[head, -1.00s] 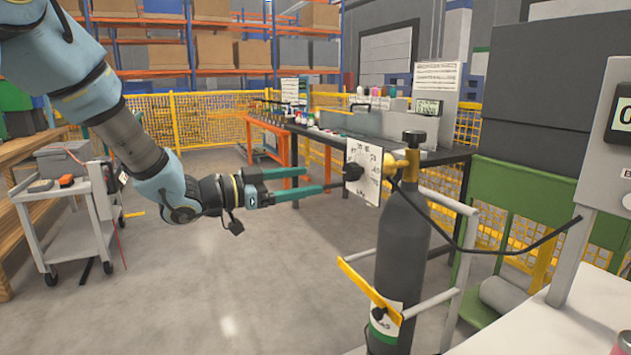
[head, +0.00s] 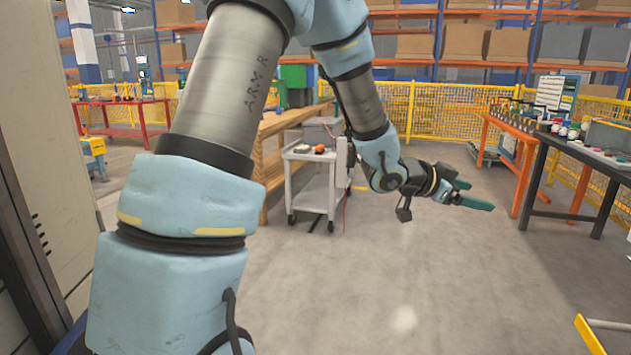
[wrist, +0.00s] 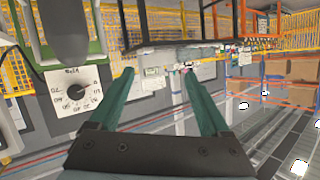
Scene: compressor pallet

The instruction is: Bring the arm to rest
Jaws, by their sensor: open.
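My gripper (head: 476,194) is at the end of my raised, bent arm, right of centre in the head view. It has green fingers and points to the right over open floor. In the wrist view my gripper (wrist: 158,82) shows its two green fingers spread apart, with nothing between them. The fingers touch nothing that I can see.
A grey cart (head: 318,185) stands behind my forearm. A dark workbench (head: 575,150) and an orange table (head: 492,135) are at the right. A yellow-ended rail (head: 598,338) is at lower right. A dial card (wrist: 78,95) shows in the wrist view. The middle floor is clear.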

